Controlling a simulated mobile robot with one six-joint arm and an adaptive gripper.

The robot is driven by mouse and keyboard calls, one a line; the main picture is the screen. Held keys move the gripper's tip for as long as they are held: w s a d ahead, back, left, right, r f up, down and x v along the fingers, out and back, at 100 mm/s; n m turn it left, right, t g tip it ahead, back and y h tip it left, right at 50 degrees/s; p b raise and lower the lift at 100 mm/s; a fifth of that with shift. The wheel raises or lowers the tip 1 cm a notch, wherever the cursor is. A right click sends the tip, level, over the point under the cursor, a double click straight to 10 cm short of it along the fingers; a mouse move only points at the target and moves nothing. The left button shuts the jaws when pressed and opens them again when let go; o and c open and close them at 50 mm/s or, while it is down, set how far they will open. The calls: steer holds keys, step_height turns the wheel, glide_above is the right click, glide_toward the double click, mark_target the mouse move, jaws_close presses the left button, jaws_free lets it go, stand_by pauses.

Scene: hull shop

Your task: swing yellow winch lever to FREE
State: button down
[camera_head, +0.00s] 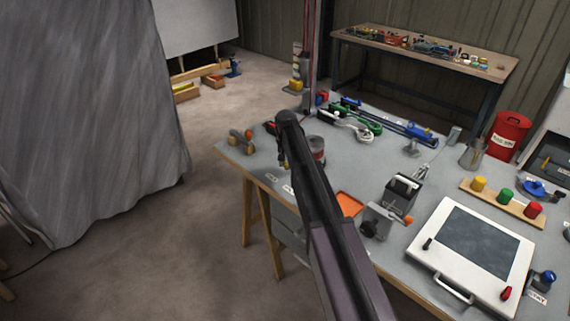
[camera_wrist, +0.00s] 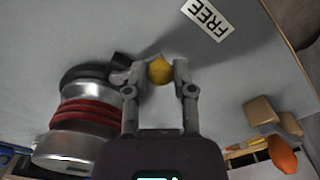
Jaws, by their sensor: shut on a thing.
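The yellow knob of the winch lever (camera_wrist: 159,70) is between the two fingertips of my gripper (camera_wrist: 156,73) in the wrist view. My gripper is shut on it. The lever's arm is mostly hidden by the fingers. The winch drum (camera_wrist: 82,125), silver with red bands, lies left of the gripper, and a dark part joins it near the left finger. The white FREE label (camera_wrist: 207,18) lies on the bench beyond the knob, to its upper right, apart from it. In the head view my arm partly covers the winch (camera_head: 318,150) at the bench's left part.
An orange tray (camera_head: 349,204), a grey box (camera_head: 402,192) and a white panel (camera_head: 455,285) are to the right. Coiled cables and blue tools lie behind the winch.

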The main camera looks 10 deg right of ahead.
steer(key=shift+w, duration=0.15)
steer(key=shift+c, duration=2.4)
jaws_free()
steer(key=shift+d, duration=0.1)
steer(key=s+d+r+n+p, duration=0.1)
steer(key=s+r+p, duration=0.1)
steer(key=s, duration=1.4)
steer(key=s+d+r+n+p, duration=0.1)
steer(key=s+r+n+p, duration=0.1)
steer(key=s, duration=1.5)
steer(key=shift+s+d+r+p, duration=0.15)
steer(key=shift+r+p, duration=0.4)
